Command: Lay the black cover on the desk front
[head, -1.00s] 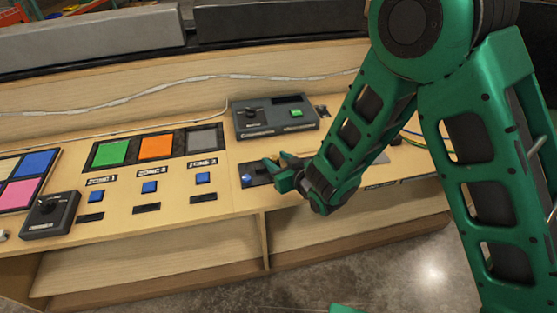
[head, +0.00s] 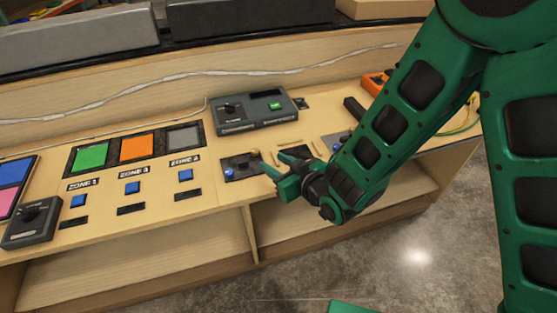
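My gripper (head: 270,160) is over the desk front, just right of a small dark panel (head: 240,173) with a blue button and a brass-coloured knob. Its two green fingers look apart, with nothing visible between them. I cannot tell for sure which thing is the black cover. A black bar-like piece (head: 357,107) stands on the desk (head: 215,203) further right, behind my forearm and partly hidden by it. A grey panel with a blue knob (head: 337,147) lies close beside my wrist, partly covered.
A grey control box (head: 252,113) with a green button stands behind the gripper. Green, orange and grey squares (head: 138,148) with blue buttons are to the left. A joystick box (head: 30,222) is at far left. An orange box (head: 375,82) and cables are at right.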

